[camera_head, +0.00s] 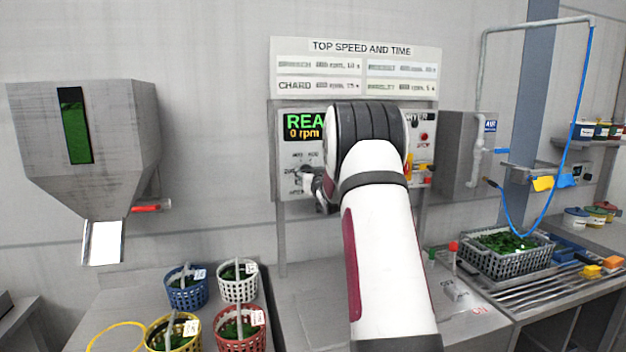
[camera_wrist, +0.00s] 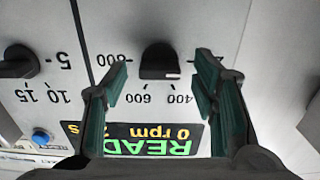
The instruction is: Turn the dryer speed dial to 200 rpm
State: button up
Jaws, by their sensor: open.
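The dryer panel (camera_head: 290,155) stands on the back wall, partly hidden by my arm. Its display (camera_head: 303,126) reads 0 rpm and begins "REA"; the wrist view shows the display (camera_wrist: 160,138) upside down with "READ". The black speed dial (camera_wrist: 158,62) has 800, 600 and 400 around it, and a number starting with 2 partly hidden by a finger. A small pale mark shows on the dial's lower edge; its exact setting is unclear. My gripper (camera_wrist: 161,70) is open, its teal-padded fingers on either side of the dial, apart from it. In the head view my gripper (camera_head: 318,188) covers the dial.
A second black dial (camera_wrist: 18,62), marked 5, 10 and 15, and a blue button (camera_wrist: 40,136) are beside the speed dial. A red stop button (camera_head: 424,136) is right of my arm. Baskets of greens (camera_head: 186,290) stand on the counter below left.

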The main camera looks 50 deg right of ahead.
jog(key=v, duration=1.1)
jog(key=shift+s+a, duration=0.2)
jog(key=shift+s, duration=0.1)
